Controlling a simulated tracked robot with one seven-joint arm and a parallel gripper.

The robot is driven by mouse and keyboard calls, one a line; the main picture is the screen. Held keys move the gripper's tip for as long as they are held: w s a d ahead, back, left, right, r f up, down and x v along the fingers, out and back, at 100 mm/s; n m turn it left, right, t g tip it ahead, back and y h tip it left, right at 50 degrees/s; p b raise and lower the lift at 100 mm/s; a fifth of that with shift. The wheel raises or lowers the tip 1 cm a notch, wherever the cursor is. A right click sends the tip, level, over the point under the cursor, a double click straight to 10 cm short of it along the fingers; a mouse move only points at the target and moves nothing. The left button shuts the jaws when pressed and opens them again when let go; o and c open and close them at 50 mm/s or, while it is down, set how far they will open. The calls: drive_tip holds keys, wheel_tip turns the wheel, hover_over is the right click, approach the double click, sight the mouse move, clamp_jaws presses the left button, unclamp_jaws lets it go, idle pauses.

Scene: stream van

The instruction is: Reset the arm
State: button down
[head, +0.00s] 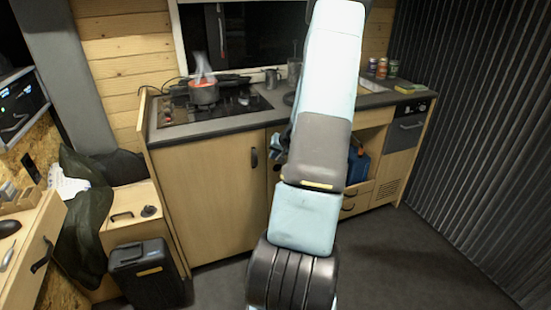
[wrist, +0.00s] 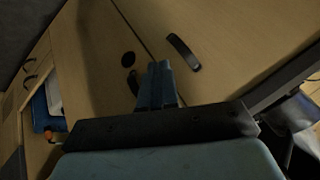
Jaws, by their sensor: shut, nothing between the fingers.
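My arm stands raised in the middle of the head view, in front of the kitchen cabinet. My gripper (wrist: 157,84) is at the lower middle of the wrist view. Its two blue-grey fingers are together with nothing between them. It faces the wooden cabinet doors (wrist: 95,60), near a dark handle (wrist: 183,51). I cannot tell whether the fingers touch the door. In the head view only a small part of the gripper (head: 277,142) shows at the left of my arm, and the rest is hidden behind the arm.
Cans (head: 382,68) stand at the counter's right. A blue container (head: 358,167) sits in the open shelf. A black bin (head: 147,272) stands at the lower left. The floor (head: 410,260) at right is clear.

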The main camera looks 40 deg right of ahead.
drive_tip(key=shift+s+a+r, duration=0.25)
drive_tip(key=shift+a+r, duration=0.15)
drive_tip(key=shift+r, duration=0.2)
drive_tip(key=shift+s+a+r, duration=0.25)
drive_tip(key=shift+a+r, duration=0.1)
drive_tip(key=shift+r, duration=0.25)
drive_tip(key=a+r+n+y, duration=0.3)
drive_tip(key=a+r+n, duration=0.3)
drive_tip(key=a+r, duration=1.7)
drive_tip(key=s+a+r+n+h, duration=0.1)
drive_tip(key=s+a, duration=0.3)
drive_tip(key=s, duration=0.4)
drive_tip(key=s+a+r+n+g+h, duration=0.1)
drive_tip(key=s+a+r, duration=0.3)
drive_tip(key=s, duration=0.4)
drive_tip(key=s+a+r+h, duration=0.1)
drive_tip(key=s+a+r, duration=0.2)
drive_tip(key=s, duration=0.5)
drive_tip(key=shift+s+a+r+n+g, duration=0.2)
drive_tip(key=shift+a+n+g, duration=0.2)
drive_tip(key=shift+a, duration=0.5)
drive_tip(key=shift+w, duration=0.1)
